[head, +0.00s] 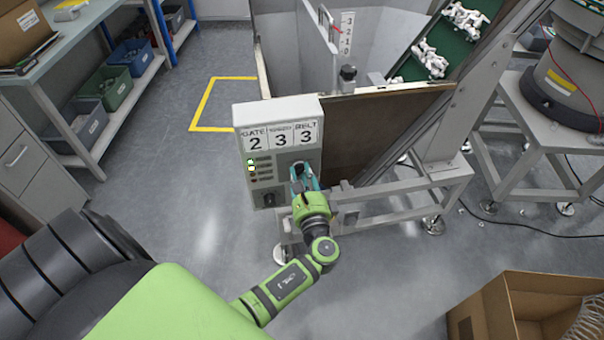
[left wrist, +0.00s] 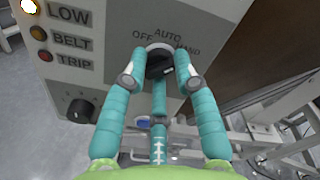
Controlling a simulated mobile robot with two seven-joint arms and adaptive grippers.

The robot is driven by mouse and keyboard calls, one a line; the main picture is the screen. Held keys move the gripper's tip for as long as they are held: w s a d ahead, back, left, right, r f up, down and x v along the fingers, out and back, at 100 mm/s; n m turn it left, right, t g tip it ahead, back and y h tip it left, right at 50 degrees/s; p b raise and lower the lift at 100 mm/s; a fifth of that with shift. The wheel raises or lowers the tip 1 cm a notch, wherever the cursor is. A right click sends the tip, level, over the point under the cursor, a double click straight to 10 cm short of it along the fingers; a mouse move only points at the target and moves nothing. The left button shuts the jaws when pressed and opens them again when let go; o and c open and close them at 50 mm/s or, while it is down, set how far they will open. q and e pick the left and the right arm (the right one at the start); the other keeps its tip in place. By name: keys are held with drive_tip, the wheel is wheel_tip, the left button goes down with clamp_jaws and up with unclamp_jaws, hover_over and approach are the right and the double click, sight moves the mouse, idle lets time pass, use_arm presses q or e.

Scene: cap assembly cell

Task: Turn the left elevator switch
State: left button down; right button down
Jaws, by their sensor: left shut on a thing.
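A grey control box (head: 255,172) with a panel stands at the front of the hopper in the head view. My left gripper (head: 303,174) reaches its panel from below, at the right part of the face. In the left wrist view, the teal fingers of my left gripper (left wrist: 157,72) are closed around a black rotary switch (left wrist: 158,64), one finger on each side. The labels OFF, AUTO and HAND curve above it. The fingers partly cover the switch, so its exact pointing direction is hard to tell. My right gripper is not in view.
A second black knob (left wrist: 82,109) sits lower left on the panel, near the LOW, BELT and TRIP lamps. Cards reading 2, 3, 3 (head: 281,138) are on the box. A cardboard box (head: 485,315) stands at the lower right. The floor to the left is clear.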

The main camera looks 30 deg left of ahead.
use_arm(q)
drive_tip(key=shift+f, duration=0.1)
idle(0.4)
drive_tip(key=c, duration=0.9)
unclamp_jaws()
drive_tip(key=v, duration=1.2)
